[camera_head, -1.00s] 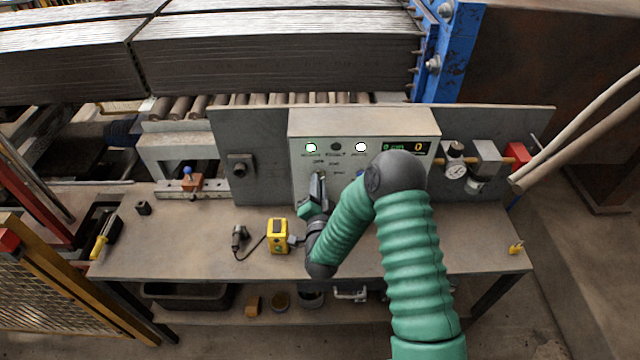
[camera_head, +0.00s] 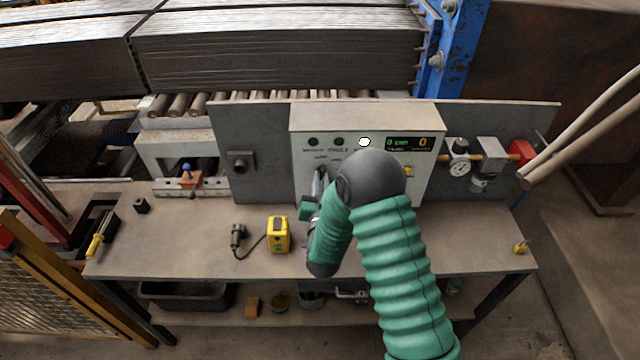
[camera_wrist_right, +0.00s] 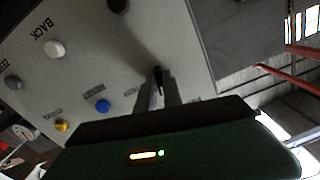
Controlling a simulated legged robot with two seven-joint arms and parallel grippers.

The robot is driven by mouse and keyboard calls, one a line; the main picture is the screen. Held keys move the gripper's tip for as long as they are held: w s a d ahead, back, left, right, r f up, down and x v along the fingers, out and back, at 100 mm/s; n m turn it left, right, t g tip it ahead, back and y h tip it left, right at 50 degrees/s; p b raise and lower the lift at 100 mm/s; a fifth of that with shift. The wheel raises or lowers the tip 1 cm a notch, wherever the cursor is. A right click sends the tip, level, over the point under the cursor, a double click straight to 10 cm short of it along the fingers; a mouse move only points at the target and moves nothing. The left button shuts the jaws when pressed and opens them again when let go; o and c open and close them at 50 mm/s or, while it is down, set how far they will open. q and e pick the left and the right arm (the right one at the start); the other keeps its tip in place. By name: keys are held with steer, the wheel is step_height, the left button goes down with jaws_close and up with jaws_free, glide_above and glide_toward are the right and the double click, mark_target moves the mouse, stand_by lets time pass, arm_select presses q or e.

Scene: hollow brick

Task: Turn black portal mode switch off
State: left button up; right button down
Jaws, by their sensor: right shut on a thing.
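The black mode switch (camera_wrist_right: 158,76) is on the front of the light grey control panel (camera_head: 420,168). In the right wrist view its dark knob shows between the fingertips of my right gripper (camera_wrist_right: 157,92), which is shut on it. In the head view my right gripper (camera_head: 319,182) reaches the panel's lower left part. My forearm hides some of the panel there, and the switch is hard to make out. The left lamp (camera_head: 313,142) on the panel is dark. A white lamp (camera_head: 364,142) is lit. My left gripper is not in view.
A blue button (camera_wrist_right: 102,105) and a yellow button (camera_wrist_right: 62,126) sit on the panel near the gripper. A yellow device (camera_head: 278,235) and a black plug (camera_head: 238,237) lie on the bench (camera_head: 190,245). A gauge (camera_head: 460,168) stands right of the panel.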

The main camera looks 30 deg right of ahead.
steer(key=shift+d+r+n+b, duration=0.1)
steer(key=shift+r+n+b, duration=0.1)
steer(key=shift+n, duration=0.4)
steer(key=shift+r+n+b, duration=0.1)
steer(key=shift+n+b, duration=0.1)
steer(key=shift+n, duration=0.4)
steer(key=c, duration=1.5)
jaws_free()
steer(key=shift+f, duration=0.2)
